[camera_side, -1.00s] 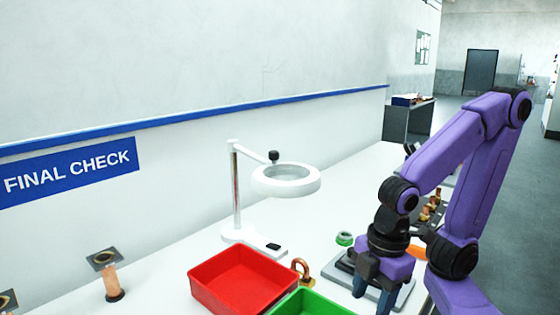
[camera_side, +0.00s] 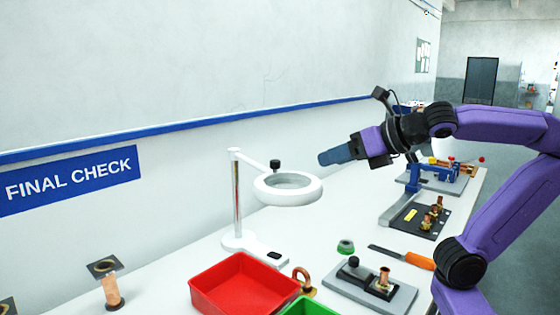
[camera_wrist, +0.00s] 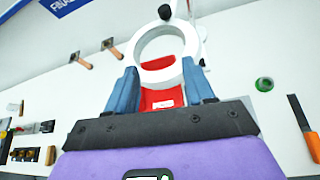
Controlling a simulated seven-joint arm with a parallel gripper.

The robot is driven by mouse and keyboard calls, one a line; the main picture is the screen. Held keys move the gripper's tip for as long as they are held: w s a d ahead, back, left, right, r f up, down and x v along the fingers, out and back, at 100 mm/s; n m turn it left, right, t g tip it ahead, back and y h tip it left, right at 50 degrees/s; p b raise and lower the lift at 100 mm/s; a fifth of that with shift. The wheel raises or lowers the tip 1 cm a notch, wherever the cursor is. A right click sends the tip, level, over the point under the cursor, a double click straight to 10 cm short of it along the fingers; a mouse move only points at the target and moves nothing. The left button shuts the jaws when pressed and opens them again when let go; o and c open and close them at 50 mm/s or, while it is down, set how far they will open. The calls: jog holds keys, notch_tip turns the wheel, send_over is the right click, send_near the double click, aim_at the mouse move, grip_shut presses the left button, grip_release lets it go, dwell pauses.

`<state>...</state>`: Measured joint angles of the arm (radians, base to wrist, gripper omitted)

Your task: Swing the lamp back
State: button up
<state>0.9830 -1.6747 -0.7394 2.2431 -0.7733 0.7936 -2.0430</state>
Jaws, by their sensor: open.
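The white lamp has a ring head (camera_side: 288,189) on a bent arm, carried by an upright post (camera_side: 236,200) on a flat base (camera_side: 255,248). A black knob (camera_side: 275,165) sits at the head's joint. In the side view my gripper (camera_side: 325,158) is up and to the right of the ring, apart from it, with its blue fingers pointing left. In the wrist view the ring head (camera_wrist: 168,52) shows beyond and between the spread fingers of my gripper (camera_wrist: 163,88). My gripper is open and empty.
A red bin (camera_side: 243,285) stands in front of the lamp, with a green bin (camera_side: 305,307) beside it. A green tape roll (camera_side: 345,246), an orange-handled tool (camera_side: 418,260) and a grey fixture (camera_side: 370,287) lie to the right. The wall runs behind the lamp.

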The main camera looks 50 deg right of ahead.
aim_at(276, 161)
jog(key=shift+n+t, duration=0.5)
jog(key=shift+n, duration=0.4)
jog(key=x, duration=0.5)
jog(key=d+r+x, duration=0.1)
jog(key=x, duration=0.5)
jog(key=w+r+x, duration=0.1)
jog(key=x, duration=0.4)
jog(key=shift+w+d, duration=0.2)
jog(key=shift+d, duration=0.2)
grip_shut()
